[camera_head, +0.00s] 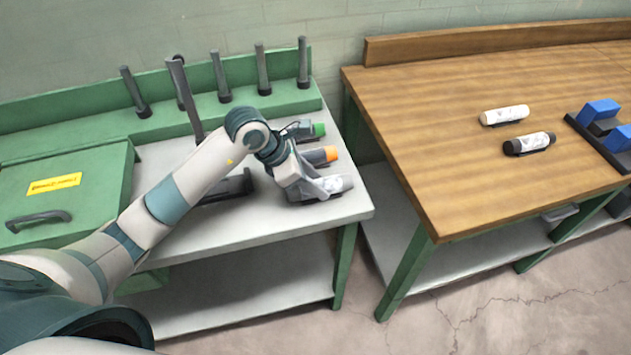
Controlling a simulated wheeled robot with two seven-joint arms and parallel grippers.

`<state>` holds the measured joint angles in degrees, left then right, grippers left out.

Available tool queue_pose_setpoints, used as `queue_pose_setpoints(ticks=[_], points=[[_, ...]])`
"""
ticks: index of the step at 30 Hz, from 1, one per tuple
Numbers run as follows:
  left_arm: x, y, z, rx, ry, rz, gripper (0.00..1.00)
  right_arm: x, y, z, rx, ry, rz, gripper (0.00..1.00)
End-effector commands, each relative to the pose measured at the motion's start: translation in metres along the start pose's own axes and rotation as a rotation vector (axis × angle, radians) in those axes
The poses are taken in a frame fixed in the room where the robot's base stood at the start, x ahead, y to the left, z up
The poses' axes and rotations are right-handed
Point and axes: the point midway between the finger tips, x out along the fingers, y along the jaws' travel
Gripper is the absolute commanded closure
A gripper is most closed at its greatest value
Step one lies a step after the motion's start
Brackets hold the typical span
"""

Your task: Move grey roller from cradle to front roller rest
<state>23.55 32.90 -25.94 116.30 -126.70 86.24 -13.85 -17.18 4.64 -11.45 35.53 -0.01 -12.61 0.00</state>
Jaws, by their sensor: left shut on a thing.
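My left gripper (322,188) is shut on the grey roller (340,183) at the front right of the grey-topped bench (255,222). The roller's pale end sticks out to the right of the fingers; the rest is partly hidden by the gripper. It sits low, at or just above a dark holder, and I cannot tell whether it rests there. Behind it lie a roller with an orange end (327,154) and one with a green end (318,130). I cannot tell for sure which holder is the cradle and which the front rest. My right gripper is not in view.
A dark post (184,95) stands behind my left arm. Several dark pegs (221,78) line the green back ledge. A green box (100,165) fills the bench's left. Across a gap, a wooden table (430,150) holds two white rollers (505,115) and blue blocks (600,110).

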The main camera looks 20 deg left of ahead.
Motion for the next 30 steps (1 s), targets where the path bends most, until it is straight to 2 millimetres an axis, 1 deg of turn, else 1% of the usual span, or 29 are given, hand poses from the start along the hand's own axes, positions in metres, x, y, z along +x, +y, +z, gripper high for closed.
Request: queue_pose_setpoints(ticks=[11,12,14,15,25,30], points=[[0.0021,0.0001,-0.0012,0.001,-0.001,0.001,0.92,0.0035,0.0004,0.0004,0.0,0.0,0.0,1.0],[0.0019,0.0001,-0.0011,0.001,-0.001,0.0,0.61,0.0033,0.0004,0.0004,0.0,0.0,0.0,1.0],[0.0018,0.0001,-0.001,0.0,-0.001,0.0,0.47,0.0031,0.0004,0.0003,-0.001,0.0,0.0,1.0],[0.0018,0.0001,-0.0011,0.0,0.0,0.0,0.44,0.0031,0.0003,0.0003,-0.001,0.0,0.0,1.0],[0.0012,0.0001,-0.0016,0.0,0.0,0.0,0.44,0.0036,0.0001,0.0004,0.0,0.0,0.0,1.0],[-0.0071,0.0012,-0.002,0.001,0.0,0.002,0.44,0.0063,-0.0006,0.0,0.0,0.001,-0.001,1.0]])
